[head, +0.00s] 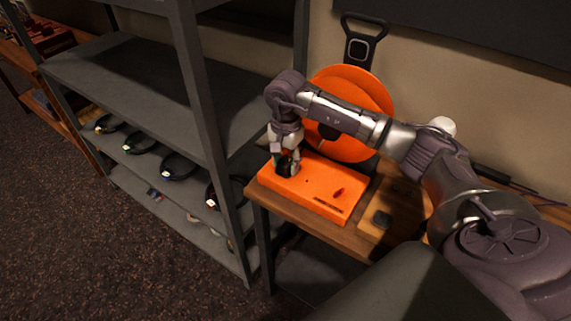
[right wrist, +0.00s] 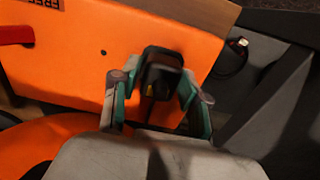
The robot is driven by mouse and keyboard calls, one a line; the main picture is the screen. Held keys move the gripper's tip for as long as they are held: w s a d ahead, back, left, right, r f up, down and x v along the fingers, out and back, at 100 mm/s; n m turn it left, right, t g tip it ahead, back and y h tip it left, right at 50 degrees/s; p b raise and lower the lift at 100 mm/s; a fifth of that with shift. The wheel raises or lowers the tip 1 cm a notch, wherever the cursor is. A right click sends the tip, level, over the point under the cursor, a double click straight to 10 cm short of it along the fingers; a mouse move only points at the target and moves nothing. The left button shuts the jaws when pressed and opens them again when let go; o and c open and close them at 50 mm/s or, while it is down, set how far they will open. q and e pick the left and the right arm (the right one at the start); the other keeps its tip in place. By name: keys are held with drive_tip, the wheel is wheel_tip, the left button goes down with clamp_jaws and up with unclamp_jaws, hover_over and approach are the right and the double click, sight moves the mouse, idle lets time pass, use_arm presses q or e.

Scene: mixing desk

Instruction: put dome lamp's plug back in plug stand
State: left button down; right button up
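The orange plug stand (head: 318,187) is a flat block on the wooden desk, with a small hole and a red piece on top. It fills much of the right wrist view (right wrist: 70,60). My right gripper (head: 287,166) points down over the stand's left end. Its fingers (right wrist: 160,88) are closed on both sides of a black plug (right wrist: 162,66). The plug is at the stand's surface; whether it is seated in a hole is hidden. The large orange round dome lamp (head: 375,95) stands behind the arm. My left gripper is not in view.
A grey metal shelf (head: 125,72) with several dark coiled items on its lower boards stands left of the desk (head: 350,238). A small dark square (head: 381,219) lies right of the stand. A black handled object (head: 358,48) is by the wall.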

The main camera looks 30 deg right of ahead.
sight(286, 161)
clamp_jaws()
drive_tip(key=shift+r, duration=0.15)
drive_tip(key=shift+r+p, duration=1.6)
drive_tip(key=shift+r, duration=1.25)
